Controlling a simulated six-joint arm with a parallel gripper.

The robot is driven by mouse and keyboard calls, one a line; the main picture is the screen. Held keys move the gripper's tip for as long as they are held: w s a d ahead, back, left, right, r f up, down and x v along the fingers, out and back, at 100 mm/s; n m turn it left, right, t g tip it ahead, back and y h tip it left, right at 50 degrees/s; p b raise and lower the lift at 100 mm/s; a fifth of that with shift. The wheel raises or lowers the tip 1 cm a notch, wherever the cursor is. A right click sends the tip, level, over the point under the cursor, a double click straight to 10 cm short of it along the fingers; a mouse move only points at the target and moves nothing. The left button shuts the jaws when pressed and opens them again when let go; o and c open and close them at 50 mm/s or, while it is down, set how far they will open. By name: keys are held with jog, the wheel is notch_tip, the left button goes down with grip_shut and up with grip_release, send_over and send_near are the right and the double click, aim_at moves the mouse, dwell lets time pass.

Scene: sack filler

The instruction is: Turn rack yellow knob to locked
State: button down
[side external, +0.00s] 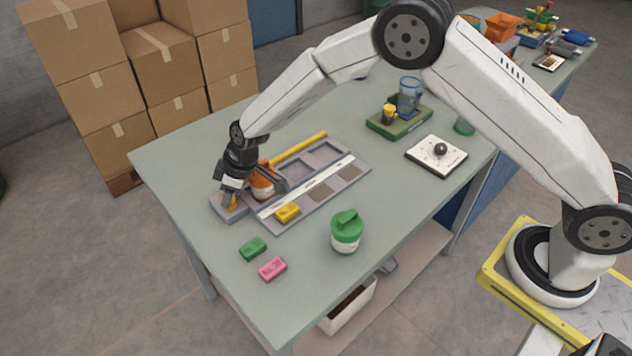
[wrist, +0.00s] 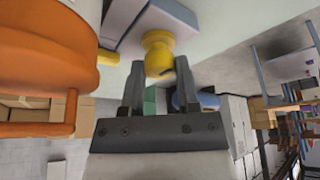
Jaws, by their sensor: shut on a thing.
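The yellow knob (wrist: 158,52) sits on a grey block of the rack in the wrist view, between the fingers of my gripper (wrist: 160,78). In the side external view my gripper (side external: 231,198) is down at the left end of the grey rack (side external: 312,205), and a bit of the yellow knob (side external: 231,204) shows there. My gripper is shut on the knob. The fingers hide part of it in the side view. I cannot tell from these frames whether the knob is at locked.
An orange and white container (side external: 263,182) stands close beside my gripper. A yellow bar (side external: 299,150) and a yellow block (side external: 288,213) are on the rack. A green-lidded jar (side external: 346,232), a green block (side external: 252,249) and a pink block (side external: 272,269) are on the table in front.

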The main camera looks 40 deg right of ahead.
jog(key=shift+s+m+h, duration=0.1)
jog(key=shift+m+h, duration=0.2)
jog(key=shift+m, duration=0.5)
jog(key=shift+m+t+h, duration=0.3)
jog(key=shift+m+h, duration=0.1)
jog(key=shift+m, duration=0.9)
jog(key=shift+a+f+m+h, duration=0.1)
jog(key=shift+m+h, duration=0.35)
jog(key=shift+m, duration=0.7)
jog(key=shift+a+m+h, duration=0.1)
jog(key=shift+m+h, duration=0.35)
jog(key=shift+m, duration=0.7)
jog(key=m+h, duration=0.1)
jog(key=m, duration=0.3)
jog(key=shift+h, duration=0.3)
jog(key=m, duration=0.2)
jog(key=m+g+h, duration=0.1)
jog(key=m, duration=0.2)
jog(key=shift+a+h, duration=0.15)
jog(key=shift+h, duration=0.15)
jog(key=shift+c, duration=1.6)
grip_release()
